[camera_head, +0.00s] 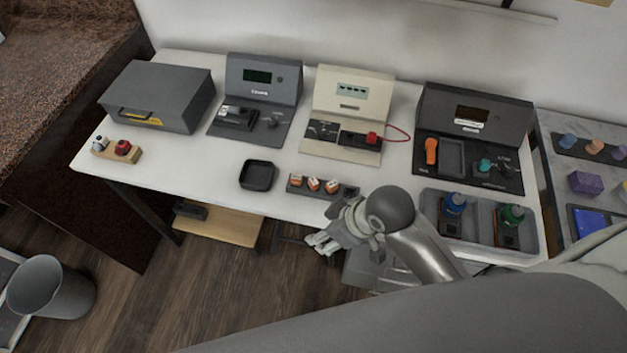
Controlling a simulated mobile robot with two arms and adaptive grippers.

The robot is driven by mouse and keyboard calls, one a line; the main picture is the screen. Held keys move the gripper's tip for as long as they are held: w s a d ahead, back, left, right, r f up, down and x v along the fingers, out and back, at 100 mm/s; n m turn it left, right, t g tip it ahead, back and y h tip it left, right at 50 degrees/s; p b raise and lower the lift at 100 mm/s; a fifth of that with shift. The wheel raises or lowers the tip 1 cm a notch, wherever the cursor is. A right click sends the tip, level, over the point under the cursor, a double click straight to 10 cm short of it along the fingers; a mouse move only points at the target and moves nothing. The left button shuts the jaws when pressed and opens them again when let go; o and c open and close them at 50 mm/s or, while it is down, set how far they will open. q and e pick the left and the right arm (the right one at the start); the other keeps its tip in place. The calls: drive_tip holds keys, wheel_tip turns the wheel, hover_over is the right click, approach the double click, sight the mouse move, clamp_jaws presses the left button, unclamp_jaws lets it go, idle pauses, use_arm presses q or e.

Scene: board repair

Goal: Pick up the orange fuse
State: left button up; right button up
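Three small orange-and-white pieces, which look like fuses, stand in a dark rack (322,195) at the front edge of the white table: the left fuse (296,181), the middle fuse (313,184) and the right fuse (332,187). The rack's right end, near my arm, looks empty. My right gripper (318,244) hangs in front of the table edge, below and apart from the rack, pointing down-left. Its fingers are too small to tell open from shut, and I see nothing held. My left gripper is not in view.
A black square tray (257,175) sits left of the rack. Behind stand a grey box (160,95), a dark device (262,90), a cream device (350,100) and a black device (475,120) with an orange handle (431,151). A grey tray (480,234) holds two bottles at right.

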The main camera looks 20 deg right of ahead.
drive_tip(key=w+a+r+n+g+y, duration=0.1)
drive_tip(key=w+a+n, duration=0.2)
drive_tip(key=w+n, duration=0.15)
drive_tip(key=n+g, duration=0.2)
drive_tip(key=n, duration=0.2)
approach(314, 181)
drive_tip(key=x, duration=0.3)
drive_tip(key=shift+w+a+f+p, duration=0.15)
drive_tip(key=shift+w+p, duration=0.2)
drive_tip(key=shift+w, duration=0.1)
drive_tip(key=x, duration=0.2)
drive_tip(key=s+p+x, duration=0.1)
drive_tip(key=x, duration=0.1)
drive_tip(key=shift+f, duration=0.1)
drive_tip(key=shift+w+a+f, duration=0.15)
drive_tip(key=shift+a+f, duration=0.1)
drive_tip(key=shift+f, duration=0.4)
drive_tip(key=shift+c, duration=0.4)
drive_tip(key=c, duration=0.8)
